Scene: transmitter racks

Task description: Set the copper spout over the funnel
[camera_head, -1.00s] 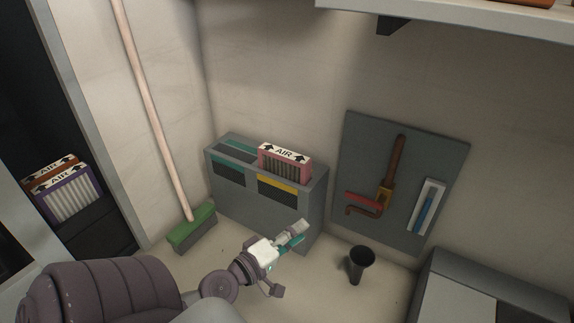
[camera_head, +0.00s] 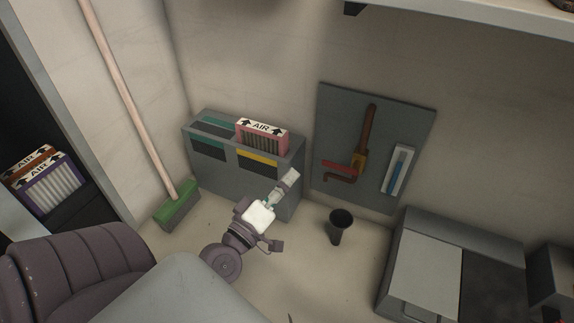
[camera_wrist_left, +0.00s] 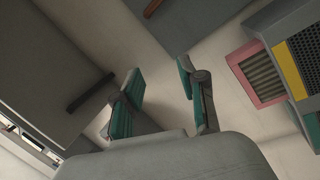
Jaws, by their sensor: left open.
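The copper spout (camera_head: 340,179) is a small hooked pipe at the lower left of a grey wall panel (camera_head: 330,115). It sits below a red lever (camera_head: 341,168) and joins a yellow fitting (camera_head: 359,160) under a long brown pipe (camera_head: 367,127). The funnel (camera_head: 340,226) is a dark, flared cup standing upright on the floor below the panel. My left gripper (camera_head: 285,211) is open and empty, left of the funnel and in front of the grey filter box. Its teal-padded fingers are spread in the left wrist view (camera_wrist_left: 160,75). My right gripper is not in view.
A grey box (camera_head: 245,180) holding a pink AIR filter (camera_head: 262,138) stands against the wall behind my left gripper. A green broom (camera_head: 177,205) leans at left. A grey cabinet (camera_head: 425,275) stands at right, and a shelf (camera_head: 480,20) overhangs above. Floor around the funnel is clear.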

